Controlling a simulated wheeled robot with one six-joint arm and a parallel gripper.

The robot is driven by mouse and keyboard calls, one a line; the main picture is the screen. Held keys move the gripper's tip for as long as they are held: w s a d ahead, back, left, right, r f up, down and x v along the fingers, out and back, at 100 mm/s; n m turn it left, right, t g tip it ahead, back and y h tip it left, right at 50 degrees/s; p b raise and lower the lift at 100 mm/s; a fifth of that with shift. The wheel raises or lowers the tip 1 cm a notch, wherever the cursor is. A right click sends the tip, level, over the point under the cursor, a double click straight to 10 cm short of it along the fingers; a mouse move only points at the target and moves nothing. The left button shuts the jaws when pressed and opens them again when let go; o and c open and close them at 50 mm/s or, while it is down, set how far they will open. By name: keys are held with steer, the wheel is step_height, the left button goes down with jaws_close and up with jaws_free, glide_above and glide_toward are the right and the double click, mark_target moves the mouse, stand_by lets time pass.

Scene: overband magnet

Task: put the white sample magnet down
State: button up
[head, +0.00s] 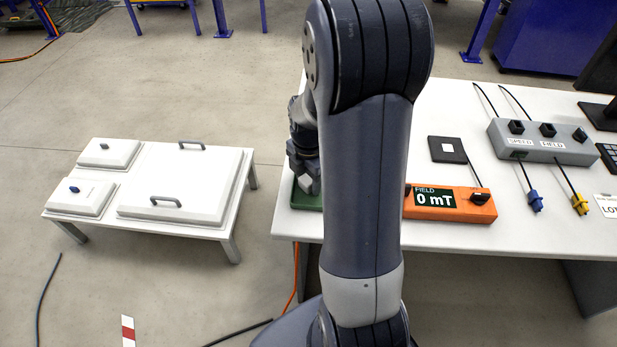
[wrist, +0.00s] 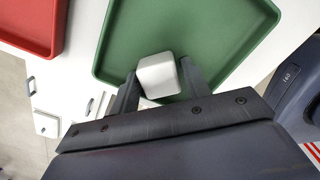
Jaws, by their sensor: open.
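The white sample magnet (wrist: 158,76) is a small pale block with rounded edges. In the wrist view it sits between the two fingers of my gripper (wrist: 158,84), over the green tray (wrist: 215,25). My gripper is open, with one finger on each side of the magnet. I cannot tell whether the fingers still touch its sides. In the head view my gripper (head: 304,168) points down at the green tray (head: 305,200) at the table's left end, and the magnet's pale side (head: 305,183) shows below it. My arm hides most of the tray there.
A red tray (wrist: 28,25) lies beside the green one. An orange field meter (head: 450,204) reading 0 mT, a dark pad (head: 447,150) and a grey switch box (head: 540,142) stand on the white table (head: 500,245). A low white platform (head: 145,160) is at left.

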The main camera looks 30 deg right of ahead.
mark_target(309, 178)
step_height(309, 178, up, 12)
steer(key=p, duration=0.1)
steer(key=shift+r+p, duration=0.15)
steer(key=shift+p, duration=0.15)
